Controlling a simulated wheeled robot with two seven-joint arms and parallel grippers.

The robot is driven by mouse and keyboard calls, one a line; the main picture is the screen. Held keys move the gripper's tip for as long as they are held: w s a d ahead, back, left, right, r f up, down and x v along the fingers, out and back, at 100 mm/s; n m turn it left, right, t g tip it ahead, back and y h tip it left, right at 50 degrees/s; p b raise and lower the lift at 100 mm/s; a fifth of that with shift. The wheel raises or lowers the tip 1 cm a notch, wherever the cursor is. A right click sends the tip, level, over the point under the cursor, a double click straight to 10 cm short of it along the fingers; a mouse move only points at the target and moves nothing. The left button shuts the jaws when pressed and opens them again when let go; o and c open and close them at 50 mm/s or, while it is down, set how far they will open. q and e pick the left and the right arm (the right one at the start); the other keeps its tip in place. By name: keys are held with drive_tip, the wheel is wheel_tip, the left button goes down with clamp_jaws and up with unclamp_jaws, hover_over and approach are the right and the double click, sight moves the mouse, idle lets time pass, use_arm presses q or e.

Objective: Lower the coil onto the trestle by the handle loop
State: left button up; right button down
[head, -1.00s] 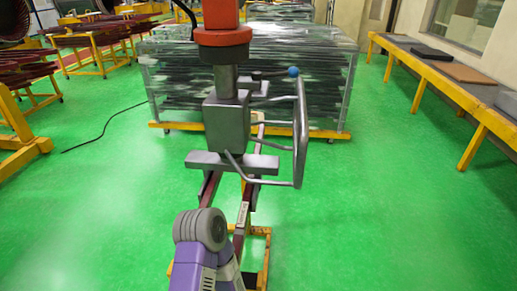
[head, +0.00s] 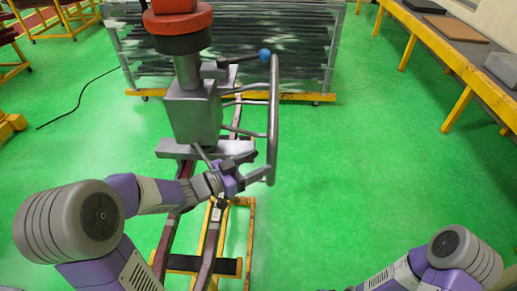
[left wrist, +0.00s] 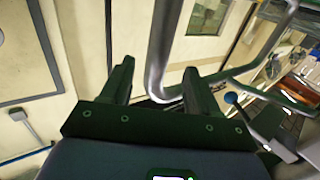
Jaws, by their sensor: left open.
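The handle loop (head: 273,115), a grey tube, sticks out from the right of the grey lifting clamp (head: 194,112). The dark red coil (head: 170,228) hangs below the clamp, its two long legs running towards me. The yellow trestle (head: 250,240) stands under it; whether they touch I cannot tell. My left gripper (head: 252,168) is at the loop's lower end. In the left wrist view the loop's tube (left wrist: 160,55) passes between the open fingers (left wrist: 160,82), with gaps at the sides. My right arm shows at bottom right, its gripper out of frame.
A red hoist block (head: 178,20) hangs above the clamp. A lever with a blue ball (head: 264,55) is near the loop's top. A wrapped rack (head: 300,60) stands behind. A yellow-legged bench (head: 440,50) runs along the right. The green floor between is clear.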

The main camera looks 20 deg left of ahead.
use_arm(q)
drive_tip(key=x, duration=0.7)
drive_tip(key=shift+d+r+p, duration=0.25)
drive_tip(key=shift+r+p, duration=0.1)
drive_tip(key=shift+r, duration=0.05)
clamp_jaws()
idle(1.0)
idle(0.5)
idle(1.5)
